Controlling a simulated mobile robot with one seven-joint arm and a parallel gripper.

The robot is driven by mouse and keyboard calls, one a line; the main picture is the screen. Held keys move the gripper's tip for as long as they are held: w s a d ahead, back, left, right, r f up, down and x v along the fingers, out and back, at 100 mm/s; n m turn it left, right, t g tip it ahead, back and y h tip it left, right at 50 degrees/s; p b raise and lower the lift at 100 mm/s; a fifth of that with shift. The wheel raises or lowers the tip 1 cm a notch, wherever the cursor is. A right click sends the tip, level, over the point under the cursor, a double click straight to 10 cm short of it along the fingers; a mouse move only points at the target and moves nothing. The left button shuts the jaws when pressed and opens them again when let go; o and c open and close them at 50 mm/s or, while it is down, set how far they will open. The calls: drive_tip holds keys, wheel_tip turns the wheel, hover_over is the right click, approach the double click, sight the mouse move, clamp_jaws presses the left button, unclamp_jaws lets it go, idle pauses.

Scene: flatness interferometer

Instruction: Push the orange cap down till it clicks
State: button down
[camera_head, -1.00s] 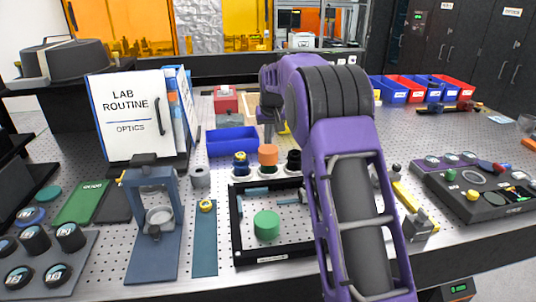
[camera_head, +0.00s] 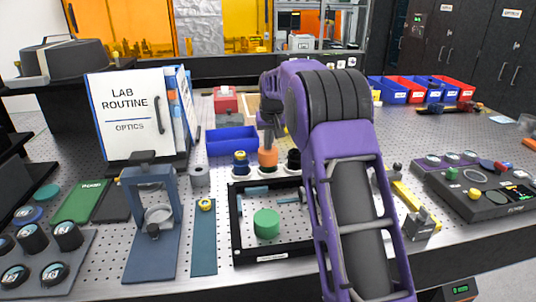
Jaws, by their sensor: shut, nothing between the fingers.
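The orange cap (camera_head: 267,158) sits at the middle of the table, between a blue-and-yellow piece (camera_head: 241,161) and a black one (camera_head: 293,160), each on a white round base. My gripper (camera_head: 268,145) points down at the top of the orange cap, its fingers shut and empty. The tips meet or nearly meet the cap's top; I cannot tell whether they press on it. My purple arm reaches in from the front and hides the area just right of the cap.
A black frame (camera_head: 236,225) with a green cylinder (camera_head: 266,223) lies in front of the cap. A blue bin (camera_head: 231,141) stands behind left. A blue-grey stand (camera_head: 153,225) stands left, and a dark instrument panel (camera_head: 480,190) lies right.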

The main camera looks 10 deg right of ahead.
drive_tip(key=shift+s+f, duration=0.1)
drive_tip(key=shift+f, duration=0.3)
drive_tip(key=shift+r, duration=0.1)
wheel_tip(320, 180, up, 6)
drive_tip(key=p, duration=0.4)
drive_tip(key=shift+r, duration=1.1)
